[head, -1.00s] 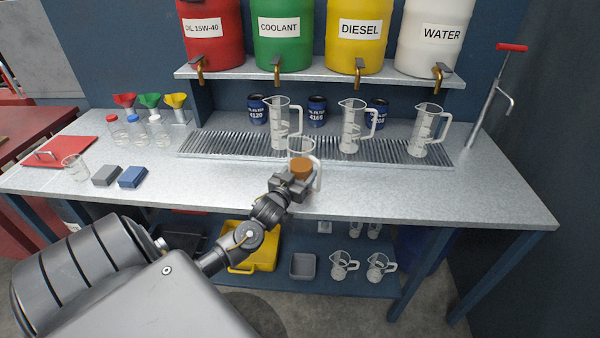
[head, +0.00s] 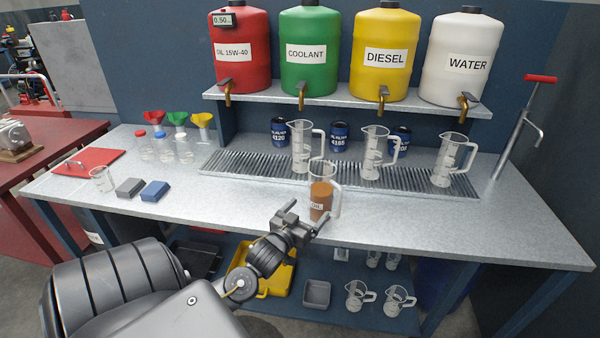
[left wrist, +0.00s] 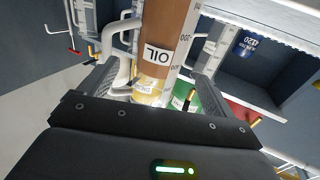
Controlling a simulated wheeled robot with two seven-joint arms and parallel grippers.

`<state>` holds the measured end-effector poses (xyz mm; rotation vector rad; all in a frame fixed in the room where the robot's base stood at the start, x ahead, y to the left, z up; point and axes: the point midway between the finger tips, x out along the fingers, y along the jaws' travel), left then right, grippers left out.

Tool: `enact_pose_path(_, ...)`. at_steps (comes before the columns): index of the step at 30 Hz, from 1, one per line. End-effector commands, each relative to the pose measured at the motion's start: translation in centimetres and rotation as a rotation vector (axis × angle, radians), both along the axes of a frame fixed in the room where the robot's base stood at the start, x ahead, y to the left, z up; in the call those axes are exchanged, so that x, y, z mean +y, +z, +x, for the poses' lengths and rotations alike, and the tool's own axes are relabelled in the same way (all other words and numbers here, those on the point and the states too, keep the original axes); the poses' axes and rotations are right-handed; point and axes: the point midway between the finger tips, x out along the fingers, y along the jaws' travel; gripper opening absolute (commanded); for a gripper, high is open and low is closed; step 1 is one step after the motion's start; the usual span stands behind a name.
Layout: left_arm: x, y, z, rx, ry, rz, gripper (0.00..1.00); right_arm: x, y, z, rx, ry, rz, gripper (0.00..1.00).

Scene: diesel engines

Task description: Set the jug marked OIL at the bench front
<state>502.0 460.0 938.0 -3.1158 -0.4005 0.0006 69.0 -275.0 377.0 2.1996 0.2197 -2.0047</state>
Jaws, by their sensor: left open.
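The jug marked OIL (head: 320,199) is a clear measuring jug with brown liquid. It stands upright at the front of the grey bench (head: 240,215), in front of the drip grate. My left gripper (head: 303,222) is open, just in front of and below the jug in the head view. In the left wrist view the OIL jug (left wrist: 165,45) stands beyond the spread fingers, with its label and handle showing. I cannot tell whether a finger touches it. My right gripper is not in view.
Several clear jugs (head: 302,150) stand on the drip grate (head: 400,178). Drums line the shelf above, including a red one (head: 240,70). Blue filters stand behind. A blue block (head: 155,191), a grey block (head: 130,187) and a beaker (head: 102,180) sit left. The front right bench is clear.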

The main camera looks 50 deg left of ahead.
Motion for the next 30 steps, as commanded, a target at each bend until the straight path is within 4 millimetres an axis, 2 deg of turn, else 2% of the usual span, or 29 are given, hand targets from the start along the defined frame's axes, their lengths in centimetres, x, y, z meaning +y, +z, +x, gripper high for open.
enact_pose_path(3,-0.5,-0.1,-2.0,-0.001,0.001,-0.002,0.9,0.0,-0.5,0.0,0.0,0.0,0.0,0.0)
enact_pose_path(9,-0.9,0.0,-3.5,-0.001,0.001,-0.001,0.9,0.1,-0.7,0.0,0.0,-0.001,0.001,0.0)
enact_pose_path(27,-0.9,0.1,-3.7,0.0,0.001,-0.001,0.9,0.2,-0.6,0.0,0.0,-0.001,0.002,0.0)
enact_pose_path(30,-1.5,-0.7,-3.9,0.033,-0.001,-0.009,0.9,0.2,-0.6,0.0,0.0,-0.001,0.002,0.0)
